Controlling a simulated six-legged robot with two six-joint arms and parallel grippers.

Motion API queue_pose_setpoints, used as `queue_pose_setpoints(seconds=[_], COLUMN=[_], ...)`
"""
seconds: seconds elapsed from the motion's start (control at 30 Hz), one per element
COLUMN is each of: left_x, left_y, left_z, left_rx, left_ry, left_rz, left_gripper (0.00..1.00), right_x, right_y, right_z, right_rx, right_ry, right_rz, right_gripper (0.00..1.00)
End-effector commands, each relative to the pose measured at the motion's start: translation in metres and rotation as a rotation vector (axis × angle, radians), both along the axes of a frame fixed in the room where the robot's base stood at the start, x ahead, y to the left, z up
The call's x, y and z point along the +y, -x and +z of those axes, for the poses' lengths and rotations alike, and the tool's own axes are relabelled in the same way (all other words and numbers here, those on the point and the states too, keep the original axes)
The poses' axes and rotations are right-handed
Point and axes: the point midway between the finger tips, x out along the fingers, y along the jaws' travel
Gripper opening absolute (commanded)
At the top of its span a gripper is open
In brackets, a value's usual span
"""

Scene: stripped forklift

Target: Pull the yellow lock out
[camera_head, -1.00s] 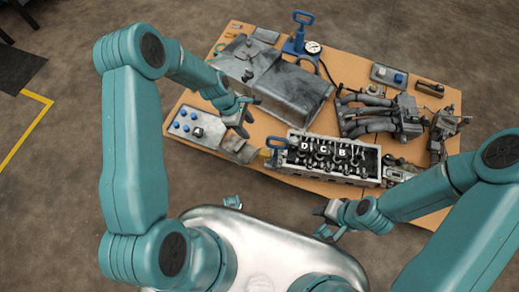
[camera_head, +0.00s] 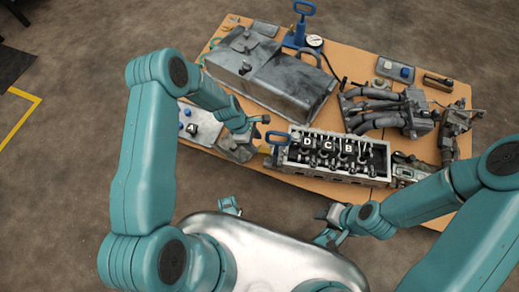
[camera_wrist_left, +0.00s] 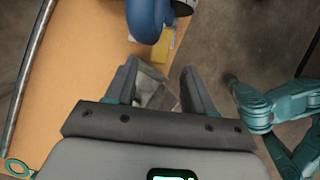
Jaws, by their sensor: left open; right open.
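The yellow lock (camera_wrist_left: 163,45) shows as a small yellow block in the left wrist view, partly hidden under a blue handle (camera_wrist_left: 150,18). My left gripper (camera_head: 246,128) is open and empty, a little left of the handle. In the left wrist view its fingers (camera_wrist_left: 156,78) are spread, with the yellow lock beyond the tips and apart from them. My right gripper (camera_head: 325,225) is open and empty, in front of the table.
The engine block (camera_head: 335,180) with labelled caps lies right of the lock. A large grey metal housing (camera_head: 275,80) lies behind it. A grey tray with blue knobs (camera_head: 205,128) is to the left. A blue pump with a gauge (camera_head: 303,38) stands at the back.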

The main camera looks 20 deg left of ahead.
Motion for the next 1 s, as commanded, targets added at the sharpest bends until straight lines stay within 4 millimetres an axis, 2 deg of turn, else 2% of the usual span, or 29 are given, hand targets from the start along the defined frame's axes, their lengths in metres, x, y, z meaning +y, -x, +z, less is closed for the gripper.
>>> queue_pose_setpoints(seconds=[0.03,0.2,0.37,0.63,0.8,1.0], left_x=[-0.004,-0.014,-0.018,-0.018,-0.018,-0.013], left_y=[-0.001,-0.003,-0.004,-0.004,-0.004,-0.003], left_z=[-0.015,-0.036,-0.044,-0.044,-0.044,-0.043], left_rx=[0.001,0.0,0.0,-0.001,-0.001,0.0], left_ry=[0.0,0.0,0.0,0.0,0.0,0.0], left_rz=[-0.001,-0.001,0.0,0.0,0.0,0.003], left_gripper=[0.53,0.53,0.53,0.53,0.0,0.0], right_x=[-0.001,-0.003,-0.004,-0.004,-0.004,-0.004], right_y=[-0.001,-0.004,-0.004,-0.004,-0.004,-0.004], right_z=[-0.008,-0.016,-0.018,-0.017,-0.017,-0.016], right_rx=[-0.003,-0.007,-0.008,-0.008,-0.008,-0.007], right_ry=[0.001,0.003,0.003,0.003,0.003,0.003], right_rz=[-0.004,-0.012,-0.016,-0.016,-0.016,-0.014], right_gripper=[0.43,0.43,0.43,0.43,0.43,0.43])
